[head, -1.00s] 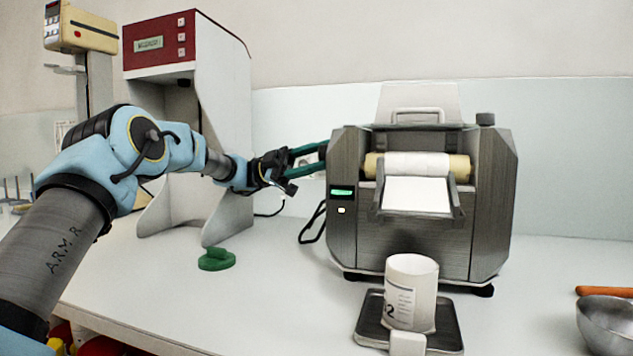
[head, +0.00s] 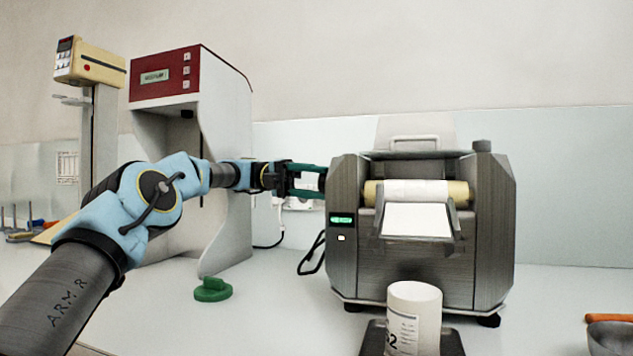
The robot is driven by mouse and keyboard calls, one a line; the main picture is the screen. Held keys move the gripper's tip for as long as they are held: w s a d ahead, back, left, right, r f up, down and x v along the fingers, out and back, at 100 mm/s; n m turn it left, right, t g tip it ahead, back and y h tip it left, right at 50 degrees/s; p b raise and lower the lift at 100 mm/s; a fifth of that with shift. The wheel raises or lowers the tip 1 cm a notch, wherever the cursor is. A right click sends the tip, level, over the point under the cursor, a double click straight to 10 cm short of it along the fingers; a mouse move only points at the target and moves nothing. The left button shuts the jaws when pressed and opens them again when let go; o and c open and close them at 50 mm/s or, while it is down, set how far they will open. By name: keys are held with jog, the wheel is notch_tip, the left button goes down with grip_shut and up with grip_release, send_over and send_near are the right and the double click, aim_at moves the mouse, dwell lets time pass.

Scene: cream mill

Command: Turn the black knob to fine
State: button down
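The steel roller mill (head: 415,270) stands on the counter, with a lit green display on its front left. A dark round knob (head: 482,147) sits on its top right corner. My gripper (head: 322,180) is at the mill's upper left side, pointing right. Its two teal fingers stand apart, one above the other, with a gap between them. No fine marking is legible.
A tall red and white machine (head: 225,130) stands behind my arm. A green object (head: 212,290) lies on the counter before it. A white cup (head: 412,315) stands on a dark tray (head: 453,343) in front of the mill. A bowl (head: 612,340) is at right.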

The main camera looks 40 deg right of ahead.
jog(key=shift+m+t, duration=0.4)
jog(key=shift+m, duration=0.6)
jog(key=shift+c, duration=1.4)
grip_release()
jog(key=shift+r, duration=0.1)
notch_tip(320, 180, up, 10)
jog(key=p, duration=0.7)
